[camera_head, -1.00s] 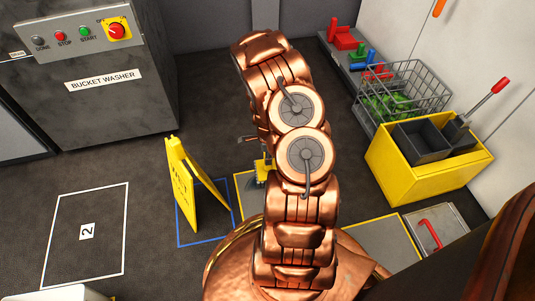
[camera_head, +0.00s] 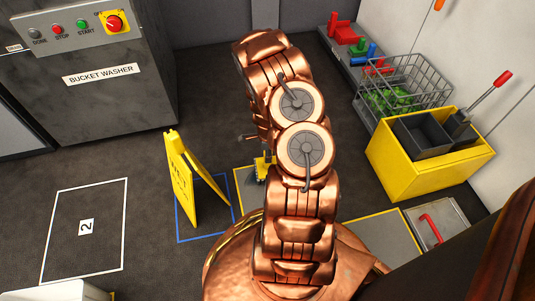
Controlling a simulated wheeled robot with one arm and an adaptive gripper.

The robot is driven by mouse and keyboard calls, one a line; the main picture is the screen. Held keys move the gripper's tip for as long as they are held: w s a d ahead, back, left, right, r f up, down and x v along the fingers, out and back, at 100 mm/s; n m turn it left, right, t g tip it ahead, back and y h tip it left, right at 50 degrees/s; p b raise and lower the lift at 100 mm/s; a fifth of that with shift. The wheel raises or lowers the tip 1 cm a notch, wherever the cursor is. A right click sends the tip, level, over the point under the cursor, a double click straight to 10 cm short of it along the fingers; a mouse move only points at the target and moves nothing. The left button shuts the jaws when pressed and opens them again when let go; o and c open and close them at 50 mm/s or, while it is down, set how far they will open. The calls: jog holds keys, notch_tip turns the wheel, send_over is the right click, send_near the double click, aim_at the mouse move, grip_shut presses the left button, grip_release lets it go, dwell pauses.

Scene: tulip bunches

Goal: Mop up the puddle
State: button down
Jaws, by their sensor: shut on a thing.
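My copper arm rises through the middle of the view and covers much of the floor behind it. My gripper's fingers are hidden behind the arm. A small dark grey piece juts out at the arm's left side, but I cannot tell what it belongs to. Just below it a small yellow thing (camera_head: 262,169) shows partly at the arm's left edge, over a yellow-outlined floor area; it may be part of a mop, but most of it is hidden. I cannot make out a puddle on the visible floor.
A yellow folding wet-floor sign (camera_head: 181,180) stands in a blue floor outline. A yellow bucket (camera_head: 420,188) with a dark insert and red-tipped lever stands at right, before a wire basket (camera_head: 440,85). The bucket washer (camera_head: 85,105) is back left. Floor outline 2 (camera_head: 108,200) is empty.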

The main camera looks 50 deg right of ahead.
jog(key=shift+f, duration=1)
jog(key=shift+a, duration=0.1)
dwell(0.3)
jog(key=shift+w+a+r+p, duration=0.1)
jog(key=shift+w+a+p, duration=0.05)
jog(key=shift+w+a, duration=0.4)
jog(key=shift+w+a+r+p, duration=0.15)
jog(key=shift+w+a, duration=0.15)
jog(key=shift+a, duration=0.3)
jog(key=w+a, duration=0.3)
jog(key=a, duration=0.2)
jog(key=shift+w+a+f, duration=0.15)
jog(key=shift+w+a, duration=0.25)
jog(key=shift+s+d, duration=0.65)
jog(key=shift+d, duration=0.3)
jog(key=shift+s+d, duration=0.65)
jog(key=shift+d, duration=0.35)
jog(key=shift+s+d, duration=0.65)
jog(key=shift+d, duration=0.3)
jog(key=shift+s+d+f, duration=0.15)
jog(key=shift+s+d, duration=0.3)
jog(key=shift+d, duration=0.2)
jog(key=shift+s+d+f, duration=0.1)
jog(key=shift+s+d, duration=0.3)
jog(key=shift+d, duration=0.2)
